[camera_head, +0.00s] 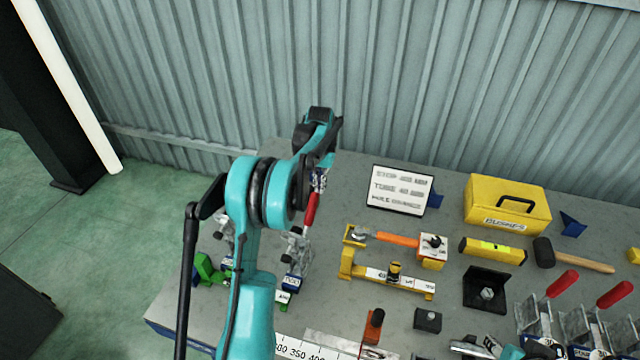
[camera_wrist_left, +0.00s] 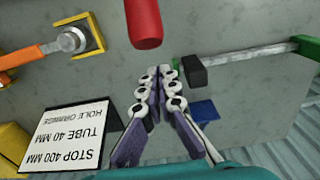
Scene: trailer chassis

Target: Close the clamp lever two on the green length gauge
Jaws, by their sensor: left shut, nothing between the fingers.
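The green length gauge shows as a green end block (camera_head: 205,268) at the table's left, partly hidden behind my left arm. A metal toggle clamp (camera_head: 297,247) stands there with its red lever handle (camera_head: 311,208) raised steeply. Another metal clamp (camera_head: 222,230) is partly hidden behind the arm. My left gripper (camera_head: 319,180) is shut and empty, close to the top of the red handle. In the left wrist view, the red handle (camera_wrist_left: 143,22) is just beyond the shut fingertips (camera_wrist_left: 158,72); contact cannot be told.
A sign (camera_head: 398,190), a yellow toolbox (camera_head: 507,205), a yellow gauge (camera_head: 388,279) and a mallet (camera_head: 575,257) lie to the right. More red-handled clamps (camera_head: 562,284) stand at the far right. A corrugated wall (camera_head: 400,80) rises behind the table.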

